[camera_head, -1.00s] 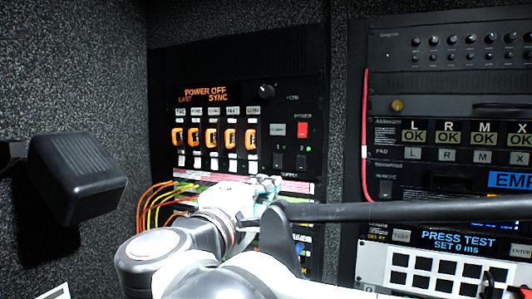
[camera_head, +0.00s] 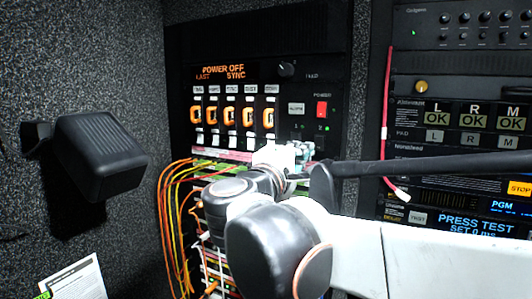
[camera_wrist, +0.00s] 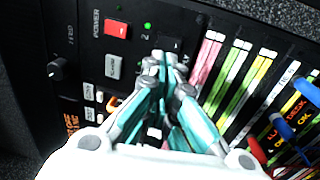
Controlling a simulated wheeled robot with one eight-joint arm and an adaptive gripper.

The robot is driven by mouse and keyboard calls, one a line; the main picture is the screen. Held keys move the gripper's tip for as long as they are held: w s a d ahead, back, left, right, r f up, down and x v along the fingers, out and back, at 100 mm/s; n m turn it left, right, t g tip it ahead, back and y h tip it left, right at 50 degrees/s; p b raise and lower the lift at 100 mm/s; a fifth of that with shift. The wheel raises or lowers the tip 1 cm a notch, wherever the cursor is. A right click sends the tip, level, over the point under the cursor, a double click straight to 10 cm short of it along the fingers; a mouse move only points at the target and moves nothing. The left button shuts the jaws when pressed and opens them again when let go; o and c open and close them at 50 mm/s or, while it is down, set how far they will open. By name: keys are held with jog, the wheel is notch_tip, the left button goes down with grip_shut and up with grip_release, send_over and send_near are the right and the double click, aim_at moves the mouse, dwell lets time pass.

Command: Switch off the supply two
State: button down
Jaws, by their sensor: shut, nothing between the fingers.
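The power panel (camera_head: 253,95) stands in the rack, with a red POWER switch (camera_head: 321,109) at its right. The red switch also shows in the wrist view (camera_wrist: 117,29). A green light (camera_wrist: 147,25) glows by the mark "2". The black supply two switch (camera_wrist: 171,43) is just beyond my fingertips in the wrist view, partly covered by them. My gripper (camera_head: 304,152) is in front of the panel's lower right part. Its fingers (camera_wrist: 166,62) are together and empty. Contact with the switch cannot be told. The supply one switch is hidden behind the fingers.
Orange and yellow cables (camera_head: 168,215) hang at the panel's left below it. A black box (camera_head: 100,155) juts from the left wall. A red cable (camera_head: 387,110) hangs by the right rack. A grey button (camera_wrist: 113,66) is beside the red switch.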

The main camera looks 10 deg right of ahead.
aim_at(313, 137)
jog(key=shift+p+x, duration=0.65)
jog(key=shift+x, duration=2)
jog(key=shift+w+d+r, duration=0.15)
jog(key=shift+w+d, duration=0.1)
jog(key=shift+a, duration=0.1)
jog(key=shift+s+a, duration=0.1)
jog(key=shift+s, duration=0.05)
